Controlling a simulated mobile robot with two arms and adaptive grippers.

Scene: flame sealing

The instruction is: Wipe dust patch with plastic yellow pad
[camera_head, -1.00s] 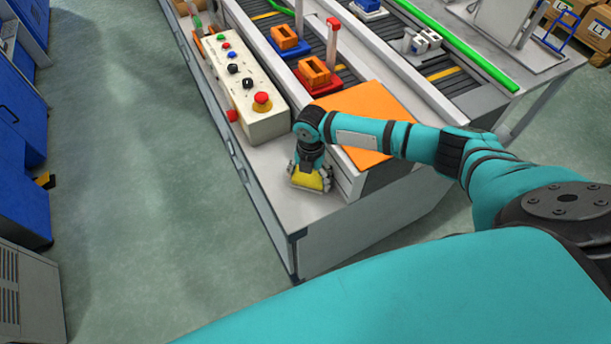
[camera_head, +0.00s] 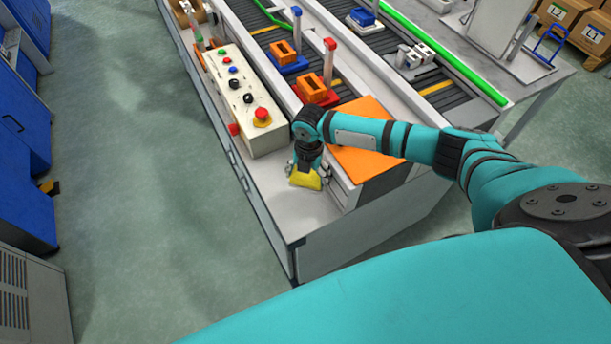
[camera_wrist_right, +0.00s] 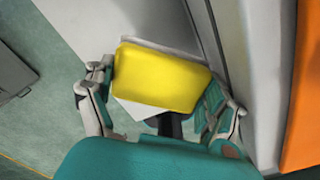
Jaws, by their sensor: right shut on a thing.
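The yellow pad (camera_head: 306,180) is held at the front end of the grey worktop (camera_head: 290,216), next to the control box. My right gripper (camera_head: 308,172) is shut on it from above. In the right wrist view the yellow pad (camera_wrist_right: 162,78) sits between the two fingers of my right gripper (camera_wrist_right: 165,100). I cannot tell whether the pad touches the worktop. No dust patch can be made out; the pad and gripper may hide it. My left gripper is not in view.
A control box (camera_head: 243,98) with a red emergency button stands left of the gripper. An orange panel (camera_head: 366,135) is close on the right. Conveyors with coloured fixtures (camera_head: 312,90) lie behind. The worktop edge drops to the floor at front and left.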

